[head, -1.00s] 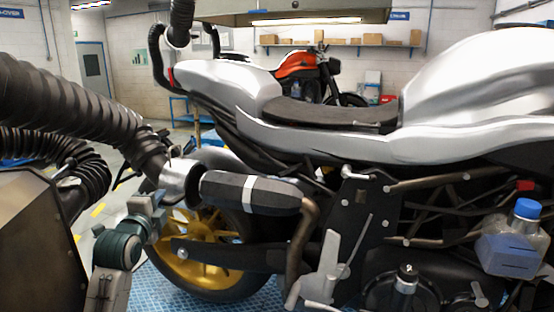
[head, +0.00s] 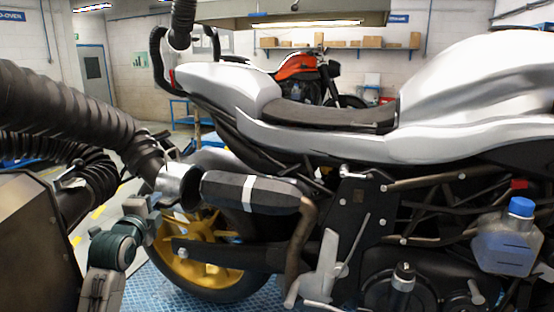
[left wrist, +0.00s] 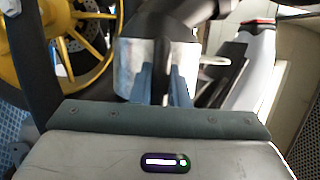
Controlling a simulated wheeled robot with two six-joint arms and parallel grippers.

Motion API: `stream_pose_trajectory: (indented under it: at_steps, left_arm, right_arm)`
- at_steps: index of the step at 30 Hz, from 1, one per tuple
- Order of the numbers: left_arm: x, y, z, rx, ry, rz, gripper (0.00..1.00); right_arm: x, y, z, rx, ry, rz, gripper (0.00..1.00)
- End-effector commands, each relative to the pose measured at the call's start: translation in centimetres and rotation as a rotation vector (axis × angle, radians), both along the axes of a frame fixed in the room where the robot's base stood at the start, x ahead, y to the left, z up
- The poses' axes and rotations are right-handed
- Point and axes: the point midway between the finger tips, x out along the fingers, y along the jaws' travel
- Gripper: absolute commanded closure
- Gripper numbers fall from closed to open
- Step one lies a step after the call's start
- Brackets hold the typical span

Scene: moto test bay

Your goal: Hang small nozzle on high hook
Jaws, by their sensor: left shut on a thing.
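The small nozzle (head: 176,186) is a silvery metal sleeve on the end of a thick black ribbed hose (head: 60,105) coming in from the left. It sits at the rear end of the motorcycle's dark muffler (head: 228,189); I cannot tell whether it still overlaps the muffler end. My left gripper (head: 158,207) is shut on the nozzle from below left. In the left wrist view, the fingers (left wrist: 165,86) are against the nozzle's pale metal wall (left wrist: 138,62). I cannot make out the high hook for certain. My right gripper is not in view.
The silver motorcycle (head: 300,135) fills the middle and right, with a gold rear wheel (head: 205,262) just below the muffler. Another black hose (head: 182,25) hangs at the top. A blue-capped bottle (head: 505,240) is at the right. Open floor shows at the left behind the hose.

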Motion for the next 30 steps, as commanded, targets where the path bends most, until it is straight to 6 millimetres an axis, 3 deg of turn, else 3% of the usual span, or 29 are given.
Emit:
stream_pose_trajectory:
  at_steps: [1,24,30]
  left_arm:
    - [0.1,0.6,2.5,0.012,-0.025,0.007,1.00]
    - [0.5,1.7,2.3,0.012,-0.024,0.006,1.00]
    - [0.1,1.8,1.9,0.011,-0.022,0.006,1.00]
  right_arm:
    - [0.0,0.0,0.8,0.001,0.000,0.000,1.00]
    - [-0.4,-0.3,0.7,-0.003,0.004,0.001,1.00]
    - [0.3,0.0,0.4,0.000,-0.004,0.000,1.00]
